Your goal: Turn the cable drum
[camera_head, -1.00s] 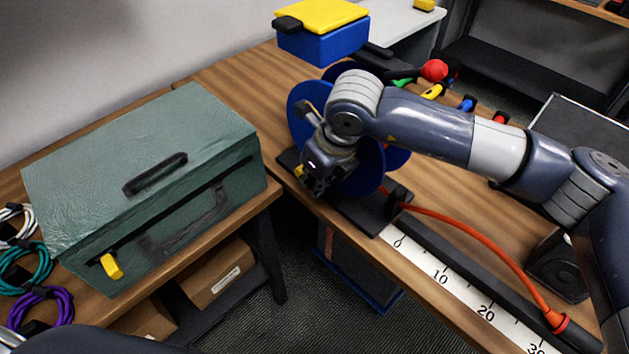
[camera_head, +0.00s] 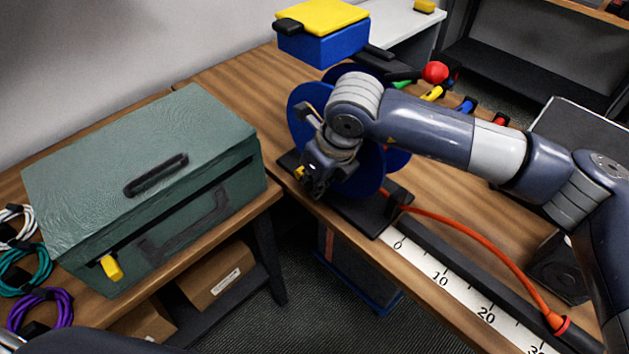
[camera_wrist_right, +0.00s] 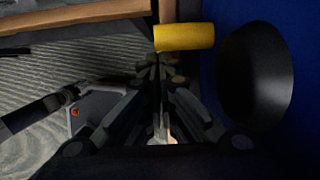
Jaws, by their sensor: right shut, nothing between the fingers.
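The cable drum has blue round flanges (camera_head: 372,172) and stands on a black base (camera_head: 372,216) at the table's front edge. An orange cable (camera_head: 470,232) runs from it to the right. In the right wrist view a yellow cylindrical handle (camera_wrist_right: 184,38) lies just beyond my fingertips, beside the blue flange (camera_wrist_right: 302,70) and a black round hub (camera_wrist_right: 256,72). My right gripper (camera_head: 314,190) is at the drum's front left side. It is shut and empty, its tips (camera_wrist_right: 158,66) close below the handle; contact is unclear. My left gripper is out of view.
A green case (camera_head: 150,185) with a yellow latch stands left of the drum. Coiled cables (camera_head: 40,308) lie at far left. A ruler strip (camera_head: 455,290) runs along the front edge. A blue and yellow box (camera_head: 322,38) stands behind the drum.

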